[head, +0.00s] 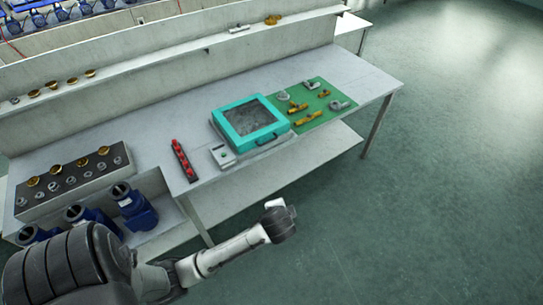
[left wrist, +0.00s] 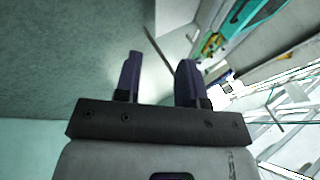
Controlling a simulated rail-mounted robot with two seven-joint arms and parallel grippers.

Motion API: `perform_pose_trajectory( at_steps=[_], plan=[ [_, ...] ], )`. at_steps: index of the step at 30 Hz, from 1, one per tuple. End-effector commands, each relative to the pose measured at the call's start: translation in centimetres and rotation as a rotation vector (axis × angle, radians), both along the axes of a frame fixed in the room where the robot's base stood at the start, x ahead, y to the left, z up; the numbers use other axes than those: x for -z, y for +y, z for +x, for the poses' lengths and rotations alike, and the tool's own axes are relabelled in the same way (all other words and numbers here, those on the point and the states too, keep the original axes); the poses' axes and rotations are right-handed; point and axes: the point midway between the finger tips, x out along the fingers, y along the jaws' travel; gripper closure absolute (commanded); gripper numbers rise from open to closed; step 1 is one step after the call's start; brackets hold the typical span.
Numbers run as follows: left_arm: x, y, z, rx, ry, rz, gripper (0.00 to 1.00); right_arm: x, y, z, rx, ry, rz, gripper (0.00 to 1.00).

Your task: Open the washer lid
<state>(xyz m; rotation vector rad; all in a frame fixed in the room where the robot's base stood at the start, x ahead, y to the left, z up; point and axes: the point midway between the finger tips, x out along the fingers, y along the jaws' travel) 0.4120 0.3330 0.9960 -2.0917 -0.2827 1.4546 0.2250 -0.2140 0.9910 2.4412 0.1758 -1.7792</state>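The washer is a low grey box (head: 270,148) on the bench, with a turquoise-framed lid (head: 249,121) that has a dark window and looks shut. In the left wrist view, part of the turquoise frame (left wrist: 240,25) shows at the top right. My left gripper (left wrist: 158,65) is open and empty, its two dark fingers apart. In the head view my left arm reaches in front of the bench, away from the washer, and the fingers cannot be made out. My right gripper is not in view.
A green mat (head: 312,104) with small brass and grey fittings lies right of the washer. A dark strip with red parts (head: 183,160) lies to its left. Farther left are a block of fittings (head: 72,180) and blue pump bodies (head: 133,205). Open floor lies right.

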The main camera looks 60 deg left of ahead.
Motion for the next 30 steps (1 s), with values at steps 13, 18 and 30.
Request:
perform_pose_trajectory(
  at_steps=[13, 18, 30],
  plan=[
    [9.2, 10.0, 12.3, -0.119, -0.015, 0.387, 0.64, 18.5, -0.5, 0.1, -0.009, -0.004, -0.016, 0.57],
    [10.4, 13.8, 15.6, -0.19, 0.0, 0.514, 0.64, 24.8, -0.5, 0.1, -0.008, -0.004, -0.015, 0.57],
    [10.5, 20.6, 19.4, -0.353, 0.063, 0.718, 0.64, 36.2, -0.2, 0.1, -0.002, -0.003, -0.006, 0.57]
  ],
)
